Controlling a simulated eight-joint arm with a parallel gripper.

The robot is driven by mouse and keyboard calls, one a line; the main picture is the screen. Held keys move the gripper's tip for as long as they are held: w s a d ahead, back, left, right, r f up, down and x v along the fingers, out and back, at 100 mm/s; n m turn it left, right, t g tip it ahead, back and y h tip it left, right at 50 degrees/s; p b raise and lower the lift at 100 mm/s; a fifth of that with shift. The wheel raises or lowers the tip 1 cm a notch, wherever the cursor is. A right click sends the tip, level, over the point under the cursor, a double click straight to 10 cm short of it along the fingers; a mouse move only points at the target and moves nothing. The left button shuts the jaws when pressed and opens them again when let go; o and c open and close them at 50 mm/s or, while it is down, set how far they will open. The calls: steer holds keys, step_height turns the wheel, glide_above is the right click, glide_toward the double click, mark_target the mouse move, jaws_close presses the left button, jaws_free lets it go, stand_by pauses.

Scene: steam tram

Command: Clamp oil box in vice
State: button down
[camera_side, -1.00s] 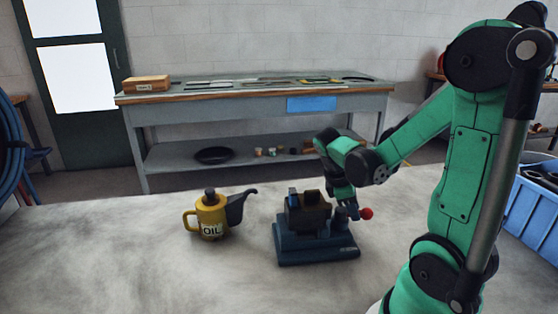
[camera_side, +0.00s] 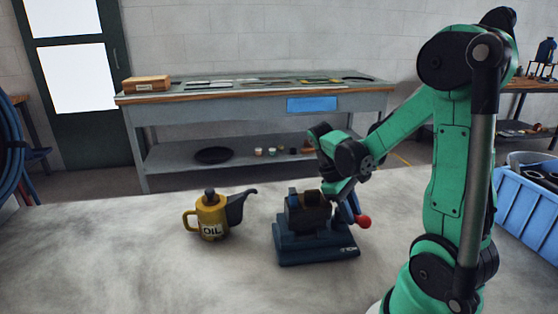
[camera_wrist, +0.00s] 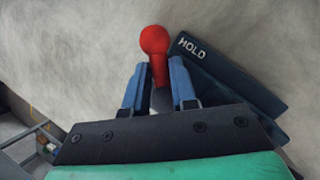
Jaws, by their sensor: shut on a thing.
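The dark blue vice (camera_side: 312,250) stands on the pale worktop, right of the middle in the side view. A dark, brownish box (camera_side: 311,212), which looks like the oil box, sits upright at its top between the jaws. Whether both jaws touch it I cannot tell. The vice's handle ends in a red ball (camera_side: 363,222). My gripper (camera_side: 352,205) is at the vice's right side, shut on the handle. In the wrist view the red ball (camera_wrist: 154,40) sticks out beyond my blue fingers (camera_wrist: 158,88), and the vice's base (camera_wrist: 225,75) shows the word HOLD.
A yellow oil can (camera_side: 211,218) with a dark spout stands left of the vice. A blue crate (camera_side: 525,205) is at the right. A grey bench (camera_side: 260,92) stands behind. The worktop in front is clear.

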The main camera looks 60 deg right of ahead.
stand_by(0.3)
steer(key=c, duration=0.7)
jaws_free()
